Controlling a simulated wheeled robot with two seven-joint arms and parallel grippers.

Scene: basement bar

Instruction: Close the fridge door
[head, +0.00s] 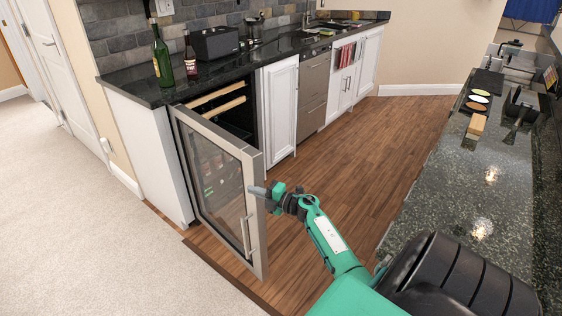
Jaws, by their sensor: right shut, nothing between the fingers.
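The fridge door (262,220), a glass pane in a steel frame, stands open, swung out from the under-counter fridge on the left. Its bar handle (246,236) is on the outer face near the free edge. The fridge interior (235,117) with wooden-fronted shelves shows above and behind the door. My right gripper (258,190) is shut and empty, at the upper part of the door's free edge. Its fingertips overlap the frame in the picture; whether they touch it I cannot tell. My left gripper is not in view.
A black countertop (150,90) above the fridge holds a green bottle (162,58), a darker bottle (190,55) and a black toaster (215,43). A granite bar (450,190) runs along the right. Wood floor (345,140) between them is clear.

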